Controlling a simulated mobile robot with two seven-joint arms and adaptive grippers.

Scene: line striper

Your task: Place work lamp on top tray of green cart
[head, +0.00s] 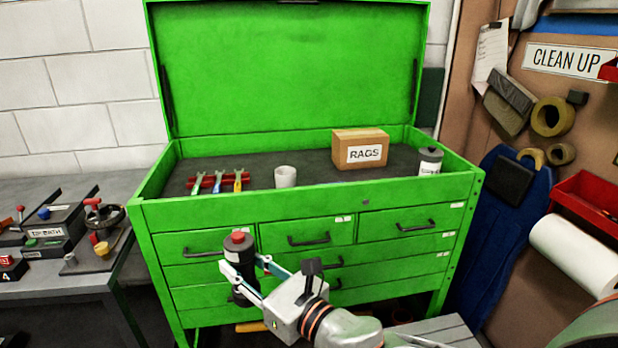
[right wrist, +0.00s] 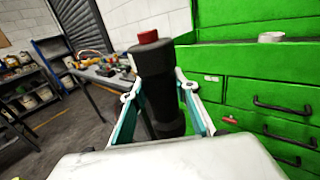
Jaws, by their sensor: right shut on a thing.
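The work lamp (head: 239,258) is a black cylinder with a red top, held upright in front of the green cart's drawers. My right gripper (head: 243,276) is shut on it, with one finger on each side. The right wrist view shows the lamp (right wrist: 155,80) between the fingers (right wrist: 158,105). The green cart (head: 300,202) has its lid raised, and its dark-lined top tray (head: 315,177) is open. The lamp is below the level of the tray's front rim. My left gripper is not in view.
Bare tray floor shows between cup and box. A cluttered workbench (head: 60,282) stands left; a blue chair-like item (head: 505,215) is right.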

